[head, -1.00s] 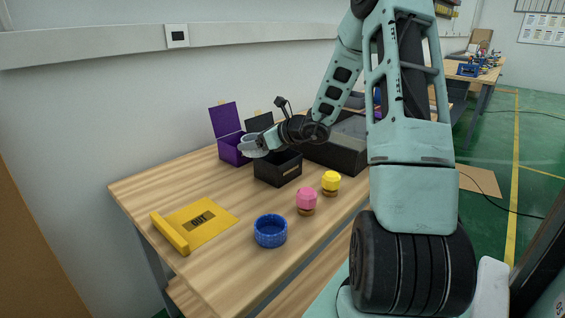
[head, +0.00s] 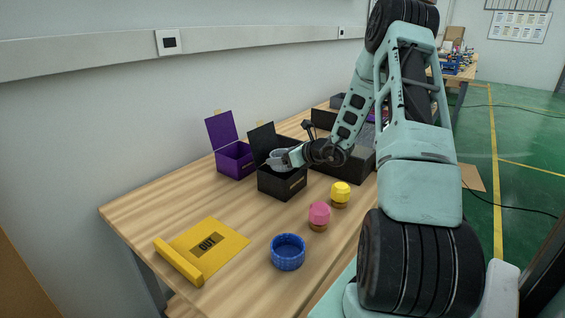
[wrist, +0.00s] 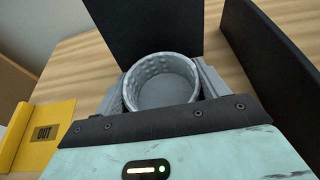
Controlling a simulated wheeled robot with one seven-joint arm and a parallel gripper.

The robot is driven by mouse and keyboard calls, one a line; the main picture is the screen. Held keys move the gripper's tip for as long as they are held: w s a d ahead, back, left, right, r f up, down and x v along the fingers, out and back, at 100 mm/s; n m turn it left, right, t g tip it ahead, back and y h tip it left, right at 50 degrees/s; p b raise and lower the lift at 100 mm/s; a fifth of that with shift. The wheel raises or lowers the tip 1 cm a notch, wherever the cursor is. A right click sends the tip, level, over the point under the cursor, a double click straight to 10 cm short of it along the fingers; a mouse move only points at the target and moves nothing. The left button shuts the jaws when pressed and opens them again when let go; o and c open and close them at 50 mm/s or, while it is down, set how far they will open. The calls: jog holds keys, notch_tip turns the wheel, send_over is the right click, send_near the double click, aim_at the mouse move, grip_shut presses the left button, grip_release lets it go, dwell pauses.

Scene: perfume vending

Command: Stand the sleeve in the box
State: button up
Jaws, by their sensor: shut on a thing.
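My gripper (head: 284,157) is shut on a grey, round, open-topped sleeve with a dimpled wall. In the wrist view the sleeve (wrist: 163,88) sits between the grey fingers, its opening facing the camera. In the head view my gripper is at the open black box (head: 283,183), inside its opening or just above it. I cannot tell how deep the sleeve is or whether it touches the box. The raised black lid (wrist: 150,28) stands beyond the sleeve in the wrist view. A purple box (head: 235,160) with a raised lid stands to the left.
A yellow OUT mat (head: 231,243) lies at the table's front left. A blue ring-shaped holder (head: 288,252), a pink-topped jar (head: 319,215) and a yellow-topped jar (head: 340,193) stand nearer the front edge. A large dark case (head: 357,165) stands behind the black box.

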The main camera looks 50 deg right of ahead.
jog(key=shift+f, duration=0.95)
jog(key=shift+f+b, duration=0.5)
jog(key=shift+f, duration=0.15)
jog(key=o, duration=0.7)
jog(key=shift+c, duration=0.2)
